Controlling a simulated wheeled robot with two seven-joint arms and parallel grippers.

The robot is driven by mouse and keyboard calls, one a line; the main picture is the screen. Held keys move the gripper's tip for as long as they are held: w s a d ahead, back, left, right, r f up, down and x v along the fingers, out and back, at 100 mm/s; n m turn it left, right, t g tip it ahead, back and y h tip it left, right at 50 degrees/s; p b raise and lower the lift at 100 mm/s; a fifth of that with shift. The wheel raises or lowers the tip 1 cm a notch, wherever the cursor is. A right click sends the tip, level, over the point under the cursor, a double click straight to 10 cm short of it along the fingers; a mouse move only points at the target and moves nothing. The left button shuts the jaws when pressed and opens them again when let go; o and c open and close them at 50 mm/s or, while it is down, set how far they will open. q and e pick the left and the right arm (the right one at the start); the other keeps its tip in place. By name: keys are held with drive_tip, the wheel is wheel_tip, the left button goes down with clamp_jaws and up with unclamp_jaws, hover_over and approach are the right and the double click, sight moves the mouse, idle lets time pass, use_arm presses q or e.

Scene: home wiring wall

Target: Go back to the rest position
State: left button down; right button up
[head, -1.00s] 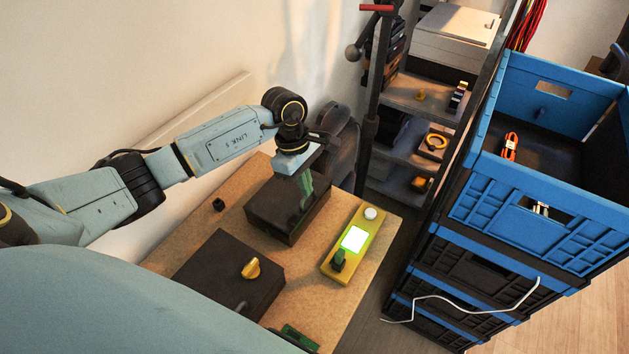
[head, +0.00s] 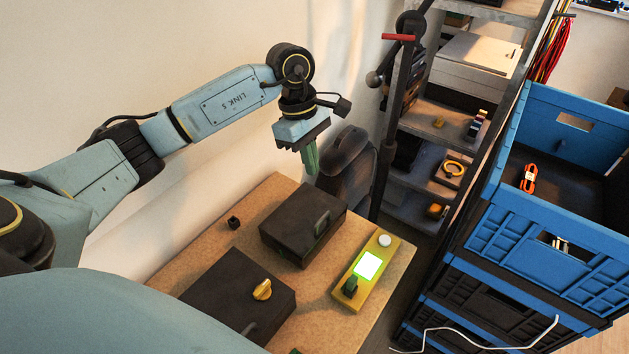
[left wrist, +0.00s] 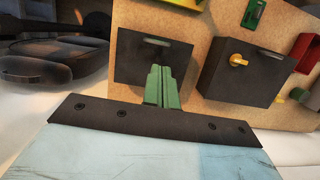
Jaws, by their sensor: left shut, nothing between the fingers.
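My left gripper (head: 311,160) is shut and empty, with its green fingers pressed together. It hangs in the air above and behind the dark box with a grey handle (head: 322,222), apart from it. In the left wrist view the green fingers (left wrist: 162,88) point toward that dark box (left wrist: 140,62). The left arm reaches in from the left with its elbow bent. My right gripper is not in view.
A wooden board (head: 284,187) carries a second dark box with a yellow knob (head: 262,290) and a yellow panel with a lit green screen (head: 367,264). Stacked blue crates (head: 520,235) stand at the right. Shelves (head: 450,120) and a dark pole are behind.

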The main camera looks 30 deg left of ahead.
use_arm(q)
drive_tip(key=shift+a+r, duration=0.1)
drive_tip(key=shift+r, duration=0.45)
